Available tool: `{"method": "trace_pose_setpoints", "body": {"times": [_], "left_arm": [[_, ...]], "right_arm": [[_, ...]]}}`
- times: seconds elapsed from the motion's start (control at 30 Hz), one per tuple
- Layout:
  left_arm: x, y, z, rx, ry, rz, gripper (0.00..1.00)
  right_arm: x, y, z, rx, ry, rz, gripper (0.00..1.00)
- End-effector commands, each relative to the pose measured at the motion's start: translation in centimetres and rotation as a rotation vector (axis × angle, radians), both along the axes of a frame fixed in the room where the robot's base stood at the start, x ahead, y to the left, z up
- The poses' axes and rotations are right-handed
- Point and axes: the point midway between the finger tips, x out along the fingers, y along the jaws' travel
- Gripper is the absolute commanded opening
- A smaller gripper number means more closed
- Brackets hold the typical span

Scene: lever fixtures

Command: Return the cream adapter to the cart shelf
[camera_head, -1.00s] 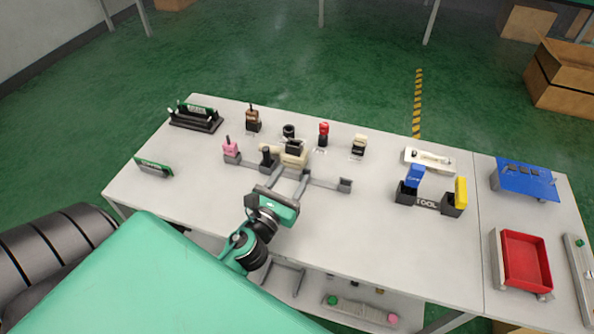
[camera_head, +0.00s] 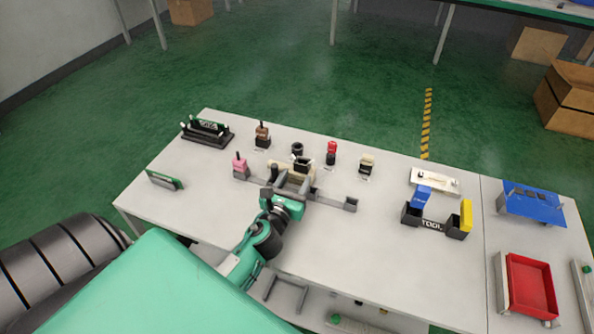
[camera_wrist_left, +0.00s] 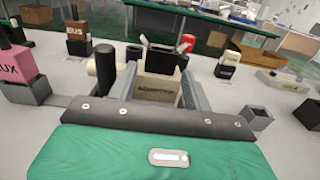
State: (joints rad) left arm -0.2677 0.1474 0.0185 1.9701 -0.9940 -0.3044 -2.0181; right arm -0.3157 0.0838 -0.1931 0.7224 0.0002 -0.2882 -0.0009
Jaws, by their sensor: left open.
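The cream adapter (camera_wrist_left: 158,88) stands on the worktable, a cream block with dark lettering and a black part on top. In the head view its cream body (camera_head: 282,168) is partly hidden by my left gripper (camera_head: 291,184). My left gripper is open. In the left wrist view its two grey fingers (camera_wrist_left: 157,92) reach forward, one on each side of the block; I cannot tell whether they touch it. A pale lower shelf (camera_head: 303,312) shows below the table's front edge; I cannot tell whether it is the cart shelf. My right gripper is not in view.
A pink block (camera_head: 239,167), a brown block (camera_head: 262,140), a red-topped piece (camera_head: 331,152) and a cream-topped black piece (camera_head: 366,166) stand around. A TOOL holder (camera_head: 432,224), a blue stand (camera_head: 531,203) and a red tray (camera_head: 531,285) are at right. The table's front middle is clear.

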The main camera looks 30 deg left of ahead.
Motion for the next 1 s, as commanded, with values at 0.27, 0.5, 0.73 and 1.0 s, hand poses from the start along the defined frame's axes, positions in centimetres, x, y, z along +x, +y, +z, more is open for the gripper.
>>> {"method": "trace_pose_setpoints", "body": {"times": [0.27, 0.5, 0.73, 1.0], "left_arm": [[3.6, 0.8, 0.0, -0.001, -0.001, 0.0, 0.5], [4.6, 1.0, -0.2, -0.001, 0.0, 0.0, 0.5], [4.5, 1.0, -0.2, -0.001, 0.0, 0.0, 0.33], [4.5, 1.0, -0.2, -0.001, 0.0, 0.0, 0.1]], "right_arm": [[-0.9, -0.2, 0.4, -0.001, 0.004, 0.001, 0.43], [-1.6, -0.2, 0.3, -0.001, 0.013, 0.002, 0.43], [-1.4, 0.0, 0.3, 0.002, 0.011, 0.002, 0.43], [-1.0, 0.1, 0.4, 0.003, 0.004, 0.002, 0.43]]}}
